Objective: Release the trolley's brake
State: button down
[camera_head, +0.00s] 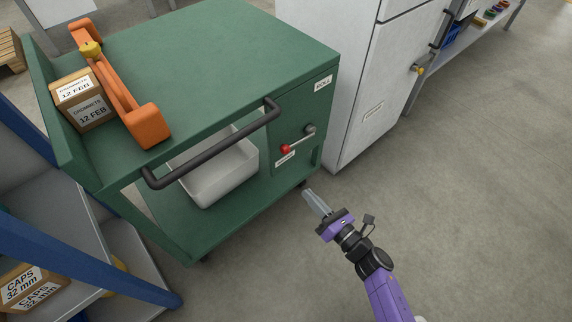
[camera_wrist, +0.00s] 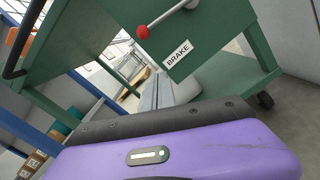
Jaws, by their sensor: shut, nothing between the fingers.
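The green trolley (camera_head: 230,62) stands at the upper left in the head view. Its brake lever (camera_head: 298,141) sits on the front panel; it has a red knob at its left end and a grey pivot at its right. In the wrist view, the lever's red knob (camera_wrist: 143,32) is at the top, above the white BRAKE label (camera_wrist: 178,54). My gripper (camera_head: 309,194) is shut and empty, below and in front of the lever, apart from it. The fingers (camera_wrist: 157,90) show in the wrist view, pointing past the label.
A dark push handle (camera_head: 215,146) juts from the trolley's front edge, left of the lever. A white bin (camera_head: 222,180) is on the lower shelf. A white cabinet (camera_head: 365,75) stands close on the right. A blue rack (camera_head: 75,245) is at lower left. The floor at right is clear.

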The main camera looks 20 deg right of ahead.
jog(key=shift+s+a+r+n, duration=0.1)
jog(key=shift+a+n, duration=0.1)
jog(key=shift+n, duration=0.3)
jog(key=shift+a+r+n, duration=0.1)
jog(key=shift+a+n, duration=0.05)
jog(key=shift+n, duration=0.35)
jog(key=w+r, duration=0.1)
jog(key=w, duration=0.2)
jog(key=w+a+r, duration=0.1)
jog(key=w, duration=0.3)
jog(key=w+r, duration=0.2)
jog(key=w, duration=0.1)
jog(key=shift+w+a+r, duration=0.1)
jog(key=shift+w+a, duration=0.25)
jog(key=shift+w, duration=0.05)
